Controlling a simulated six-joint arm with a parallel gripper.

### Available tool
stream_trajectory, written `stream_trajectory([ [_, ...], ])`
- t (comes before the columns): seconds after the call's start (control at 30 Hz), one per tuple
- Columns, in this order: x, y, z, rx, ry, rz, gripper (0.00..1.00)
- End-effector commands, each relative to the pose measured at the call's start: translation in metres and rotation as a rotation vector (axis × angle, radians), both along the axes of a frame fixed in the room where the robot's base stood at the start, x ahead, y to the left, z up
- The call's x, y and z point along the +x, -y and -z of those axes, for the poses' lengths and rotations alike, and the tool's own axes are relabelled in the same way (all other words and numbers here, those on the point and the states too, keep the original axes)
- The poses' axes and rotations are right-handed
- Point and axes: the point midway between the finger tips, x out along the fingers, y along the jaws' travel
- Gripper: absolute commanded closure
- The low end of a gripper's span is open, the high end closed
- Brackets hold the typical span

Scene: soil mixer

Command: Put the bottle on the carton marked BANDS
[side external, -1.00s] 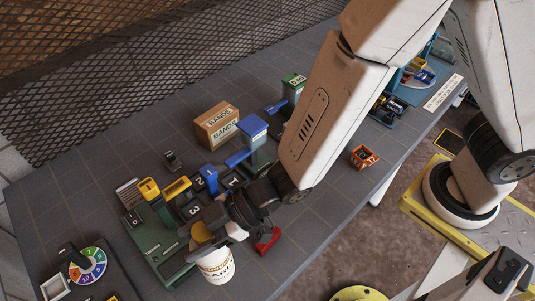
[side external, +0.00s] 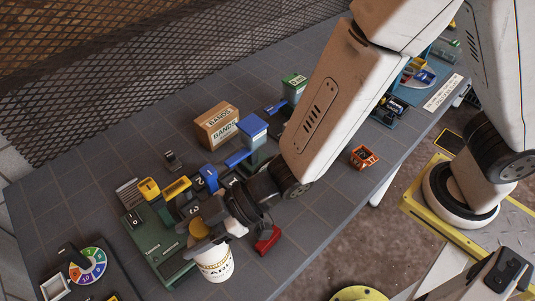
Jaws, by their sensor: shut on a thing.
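The bottle (side external: 215,265) looks like a white-labelled cylinder with dark lettering, in the lower middle of the view. A gold cap-like part (side external: 199,228) shows above it, and I take it to be the bottle's top. My gripper (side external: 207,241) is shut on the bottle between these two parts and hides that section. The bottle is roughly upright, leaning slightly left in the picture; I cannot tell whether its base touches the bench. The BANDS carton (side external: 216,126) is a brown box with white labels, standing apart on the bench behind, with its top bare.
A green numbered rack (side external: 163,252) with yellow and blue levers stands beside my gripper. A blue-topped box (side external: 252,128) stands right of the carton. A red piece (side external: 267,240) and an orange bin (side external: 363,157) lie right. Bench left of the carton is mostly clear.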

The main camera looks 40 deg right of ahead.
Motion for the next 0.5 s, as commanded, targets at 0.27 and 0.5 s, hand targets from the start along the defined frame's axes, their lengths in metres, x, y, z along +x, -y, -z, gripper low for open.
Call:
stream_trajectory([
  [0.27,0.001,-0.001,-0.04,0.008,0.007,0.001,1.0],
  [0.5,0.001,-0.001,-0.083,0.008,0.008,0.0,1.0],
])
